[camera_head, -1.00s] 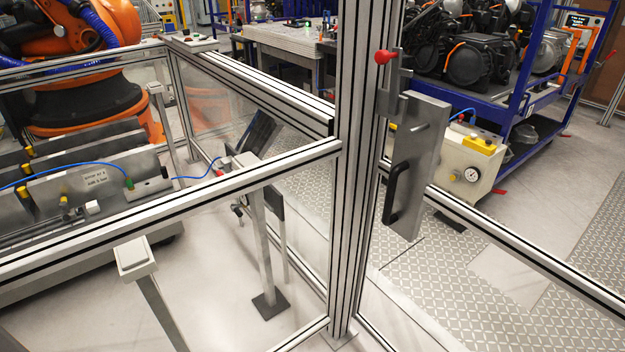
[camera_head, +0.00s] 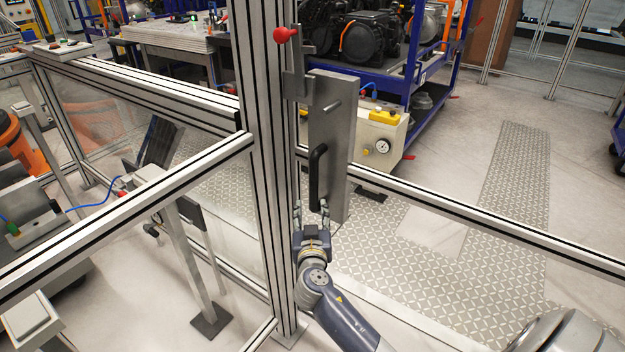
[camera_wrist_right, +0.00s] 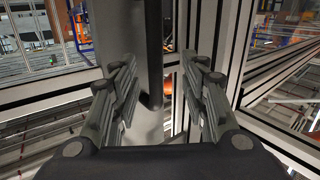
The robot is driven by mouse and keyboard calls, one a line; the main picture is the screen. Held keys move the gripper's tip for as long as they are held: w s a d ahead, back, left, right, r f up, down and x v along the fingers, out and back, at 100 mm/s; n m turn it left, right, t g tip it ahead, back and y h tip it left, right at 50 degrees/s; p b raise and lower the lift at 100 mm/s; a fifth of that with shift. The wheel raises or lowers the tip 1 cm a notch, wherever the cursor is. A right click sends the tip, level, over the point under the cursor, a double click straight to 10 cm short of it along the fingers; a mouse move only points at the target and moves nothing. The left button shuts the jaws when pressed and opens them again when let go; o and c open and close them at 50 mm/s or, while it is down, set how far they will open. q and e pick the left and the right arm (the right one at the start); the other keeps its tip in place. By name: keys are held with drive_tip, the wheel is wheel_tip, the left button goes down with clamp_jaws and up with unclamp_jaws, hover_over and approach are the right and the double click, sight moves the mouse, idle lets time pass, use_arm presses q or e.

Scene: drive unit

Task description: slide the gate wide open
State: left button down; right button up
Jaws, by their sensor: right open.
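The gate's grey metal plate (camera_head: 338,130) bears a vertical black handle (camera_head: 318,178) and stands beside the thick aluminium post (camera_head: 262,150). The gate's rail (camera_head: 470,218) runs right from the plate. A red knob (camera_head: 286,35) sits on a latch bracket above. My right gripper (camera_head: 311,208) is at the handle's lower end, fingers pointing up. In the right wrist view, the open fingers (camera_wrist_right: 158,78) lie either side of the handle's bar (camera_wrist_right: 153,60), with gaps on both sides. My left gripper is out of view.
A fixed fence rail (camera_head: 120,215) runs left from the post. Behind the gate stand a cream box with a gauge (camera_head: 378,138) and a blue cart (camera_head: 425,75) with engines. The patterned floor (camera_head: 440,255) to the right looks clear.

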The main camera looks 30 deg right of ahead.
sight(314, 178)
drive_tip(key=shift+m+h, duration=0.4)
drive_tip(key=shift+m, duration=0.1)
drive_tip(key=w+d+r, duration=0.1)
drive_tip(key=w+d, duration=0.1)
drive_tip(key=w+d+r+p, duration=0.1)
drive_tip(key=w, duration=0.2)
drive_tip(key=w+d+r+p, duration=0.1)
drive_tip(key=w+d, duration=0.1)
drive_tip(key=shift+w+d+r, duration=0.25)
drive_tip(key=shift+d+r, duration=0.05)
drive_tip(key=shift+r, duration=0.05)
drive_tip(key=shift+p+x, duration=0.3)
drive_tip(key=shift+x, duration=0.65)
drive_tip(key=shift+c, duration=0.2)
clamp_jaws()
